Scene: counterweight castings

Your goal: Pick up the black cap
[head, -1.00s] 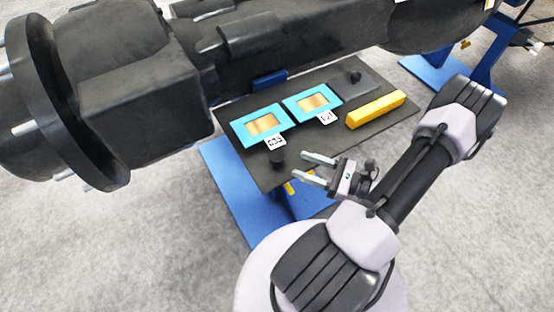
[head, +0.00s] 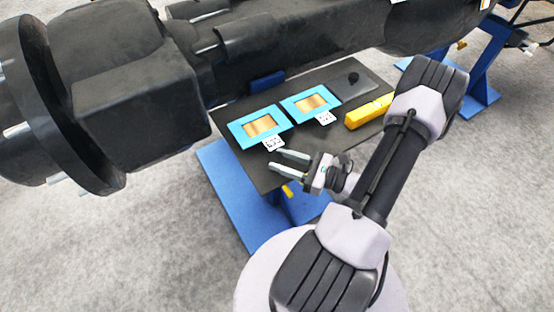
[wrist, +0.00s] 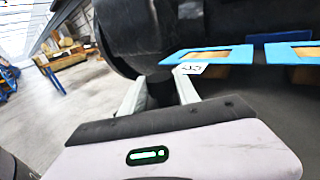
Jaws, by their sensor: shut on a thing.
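The black cap (wrist: 160,92) is a short dark cylinder between the two fingers of my gripper (wrist: 158,84) in the wrist view. The fingers are shut on its sides. In the head view my gripper (head: 274,160) reaches in from the right, low over the near left part of the dark table (head: 262,178). The cap is hard to make out there against the dark top. I cannot tell whether it still touches the table.
Two blue frames with copper-coloured centres (head: 264,126) (head: 311,103) lie behind my gripper, with white marker tags. A yellow bar (head: 366,111) and a grey box (head: 352,88) with a black knob are to the right. A large black casting (head: 140,95) rises behind.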

